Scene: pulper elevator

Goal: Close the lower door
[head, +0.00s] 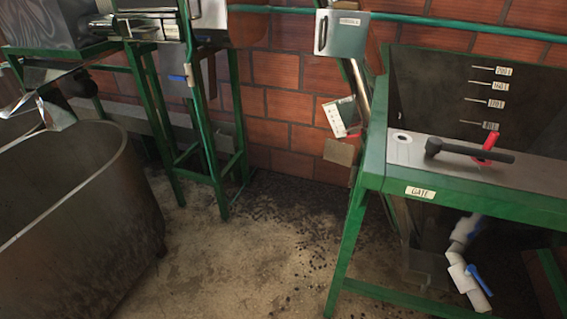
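A pale metal flap with a label (340,117) hangs tilted at the lower part of the slanted metal tube, left of the green-framed tank. It looks like the lower door and appears swung out, though its hinge is too small to make out. Above it, a grey metal panel (341,35) with a dark handle and a label sits near the top of the same tube. A small brown plate (339,152) is just below the flap. My gripper is not in view.
A green-framed tank (455,195) with a black bar handle (468,151), red lever (489,147) and white pipe (462,255) stands right. A large metal tub (85,225) and green-legged machine (190,90) stand left. The concrete floor (250,260) between them is open, with scattered dark beans.

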